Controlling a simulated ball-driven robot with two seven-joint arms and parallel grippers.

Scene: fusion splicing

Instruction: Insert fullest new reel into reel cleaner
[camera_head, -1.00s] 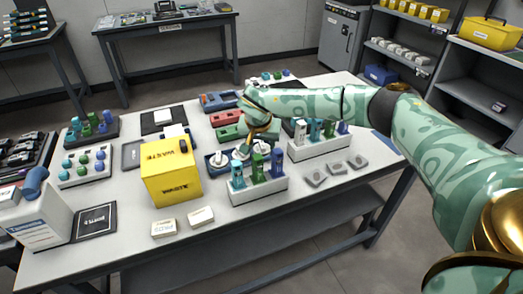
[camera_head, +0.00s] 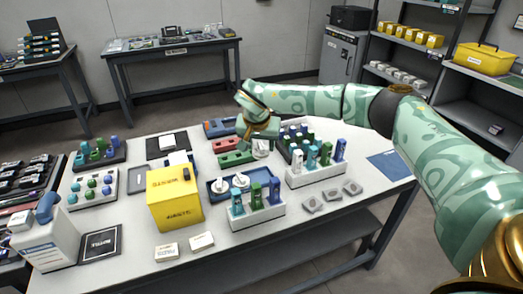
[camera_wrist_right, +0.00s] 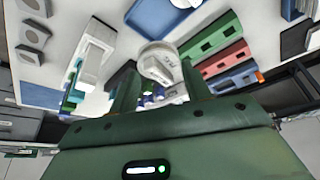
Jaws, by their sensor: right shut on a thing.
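My right gripper (camera_head: 260,142) is shut on a white reel (camera_wrist_right: 158,62), which sits between its two dark green fingers in the right wrist view. In the head view the held reel (camera_head: 262,149) shows just below the gripper, right of the green case. Two more white reels, one left (camera_head: 220,186) and one right (camera_head: 242,180), stand in a blue tray (camera_head: 213,198). I cannot tell which item is the reel cleaner. A green case (camera_head: 236,159), a red case (camera_head: 227,146) and a blue case (camera_head: 219,128) lie behind the tray. My left gripper is not in view.
A yellow box (camera_head: 175,200) stands left of the tray. White racks of coloured bottles stand in front of the tray (camera_head: 258,212) and right of the gripper (camera_head: 316,175). Small grey blocks (camera_head: 332,194) lie near the front edge. The front right tabletop is mostly bare.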

